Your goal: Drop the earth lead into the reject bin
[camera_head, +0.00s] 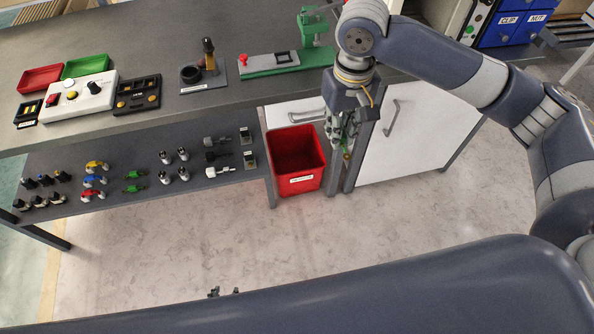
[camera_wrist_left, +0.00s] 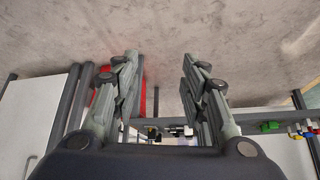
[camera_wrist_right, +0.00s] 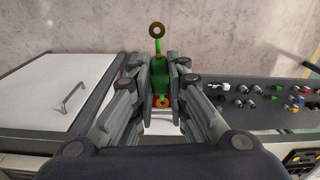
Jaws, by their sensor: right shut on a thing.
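In the head view the gripper hangs just right of the reject bin, above the floor. The reject bin (camera_head: 298,163) is red, open-topped and labelled, and stands against the bench's front. Part of it shows behind the fingers in the left wrist view (camera_wrist_left: 143,103). My left gripper (camera_wrist_left: 157,75) is open and empty; only its tips (camera_head: 223,292) show in the head view.
A lower shelf (camera_head: 225,195) left of the bin holds several plugs and connectors. A white cabinet (camera_head: 410,135) stands right of it. The benchtop (camera_head: 150,45) above carries a green-based press (camera_head: 270,62), red and green trays and switch boxes. The floor (camera_head: 180,240) in front is clear.

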